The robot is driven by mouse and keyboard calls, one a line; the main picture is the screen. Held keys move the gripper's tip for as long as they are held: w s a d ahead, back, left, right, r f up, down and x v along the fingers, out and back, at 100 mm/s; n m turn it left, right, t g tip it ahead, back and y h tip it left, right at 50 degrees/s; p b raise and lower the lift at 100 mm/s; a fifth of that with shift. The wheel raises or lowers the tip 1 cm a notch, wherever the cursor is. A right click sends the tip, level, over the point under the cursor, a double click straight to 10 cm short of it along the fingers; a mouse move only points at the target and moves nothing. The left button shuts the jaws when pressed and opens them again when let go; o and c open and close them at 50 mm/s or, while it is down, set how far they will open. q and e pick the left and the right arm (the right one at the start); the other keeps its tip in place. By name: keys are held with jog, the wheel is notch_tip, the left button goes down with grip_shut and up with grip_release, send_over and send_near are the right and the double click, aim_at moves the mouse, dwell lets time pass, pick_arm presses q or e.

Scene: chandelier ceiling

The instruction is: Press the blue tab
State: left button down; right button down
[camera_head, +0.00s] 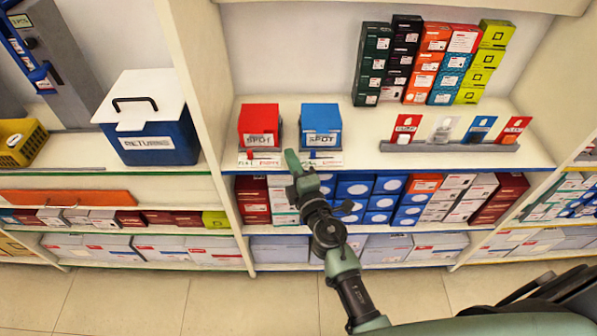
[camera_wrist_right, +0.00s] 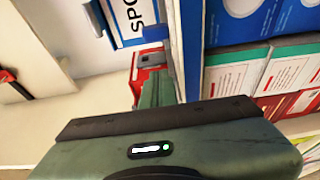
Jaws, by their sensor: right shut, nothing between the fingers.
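A blue box (camera_head: 321,122) labelled SPOT stands on the middle shelf, with a small blue tab (camera_head: 320,155) on a pale strip at its front. A red box (camera_head: 259,122) with a similar label stands to its left, with a red tab (camera_head: 262,155) in front. My right gripper (camera_head: 291,158) is shut and empty at the shelf's front, between the two tabs and left of the blue one. I cannot tell whether it touches anything. In the right wrist view, the blue-edged label (camera_wrist_right: 127,15) shows beyond the gripper's shut green fingers (camera_wrist_right: 158,92); I cannot make out the blue tab there.
Stacked coloured boxes (camera_head: 427,65) and a rack (camera_head: 450,147) of small cards stand to the right on the same shelf. A blue bin (camera_head: 158,140) with a white lid is left of the upright divider (camera_head: 198,75). Boxes (camera_head: 380,195) fill the shelf below.

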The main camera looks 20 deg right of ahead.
aim_at(327, 167)
jog(key=d, duration=0.1)
jog(key=s+d, duration=0.1)
jog(key=d, duration=0.1)
jog(key=shift+s+d, duration=0.25)
jog(key=shift+d, duration=0.15)
jog(key=shift+f, duration=0.1)
jog(key=d, duration=0.2)
jog(key=s+d, duration=0.1)
jog(key=d, duration=0.1)
jog(key=shift+s+d, duration=0.15)
jog(key=shift+d, duration=0.25)
